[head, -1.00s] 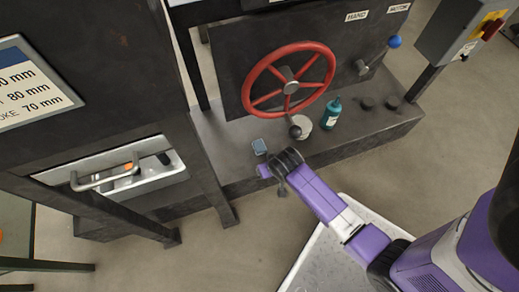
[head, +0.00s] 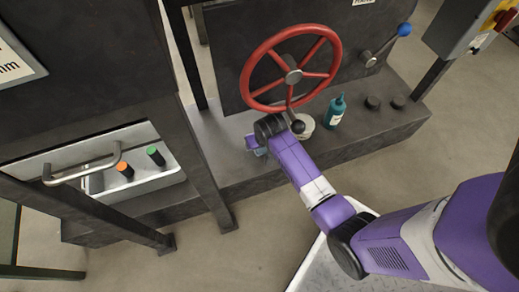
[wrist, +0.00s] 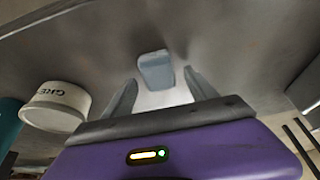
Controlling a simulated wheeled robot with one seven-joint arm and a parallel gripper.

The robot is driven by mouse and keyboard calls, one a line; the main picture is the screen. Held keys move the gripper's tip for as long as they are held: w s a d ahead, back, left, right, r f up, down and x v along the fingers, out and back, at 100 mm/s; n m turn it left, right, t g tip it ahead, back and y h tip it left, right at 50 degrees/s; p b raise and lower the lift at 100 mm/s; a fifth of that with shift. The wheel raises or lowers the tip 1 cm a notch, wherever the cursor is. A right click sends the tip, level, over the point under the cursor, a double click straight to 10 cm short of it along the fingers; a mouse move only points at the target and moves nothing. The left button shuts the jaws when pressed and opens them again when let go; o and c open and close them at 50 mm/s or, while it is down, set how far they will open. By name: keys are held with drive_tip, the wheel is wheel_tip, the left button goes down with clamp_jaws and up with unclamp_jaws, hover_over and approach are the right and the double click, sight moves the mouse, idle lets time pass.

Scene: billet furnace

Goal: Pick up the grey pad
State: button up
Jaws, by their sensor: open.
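The grey pad (wrist: 155,70) is a small, blue-grey rounded block on the dark plinth. In the wrist view it lies just ahead of my fingertips, roughly centred between them. My gripper (wrist: 160,88) is open, with a finger on each side of the space in front of the pad and nothing held. In the head view, the pad (head: 256,147) is partly hidden by my wrist, and my gripper's fingers cannot be made out.
A white tub (wrist: 56,106) marked with lettering stands left of my gripper, beside a teal bottle (head: 336,111). The red handwheel (head: 291,69) with its knobbed handle is close above my wrist. Two dark knobs (head: 373,102) stand farther right.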

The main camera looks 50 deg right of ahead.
clamp_jaws()
idle(0.3)
drive_tip(key=shift+r, duration=0.1)
drive_tip(key=shift+r+p, duration=0.35)
drive_tip(key=shift+p, duration=0.35)
drive_tip(key=s+a+p, duration=0.5)
drive_tip(key=s+a, duration=0.5)
drive_tip(key=s, duration=0.4)
drive_tip(key=shift+s+f+p, duration=0.15)
drive_tip(key=shift+s+p, duration=0.25)
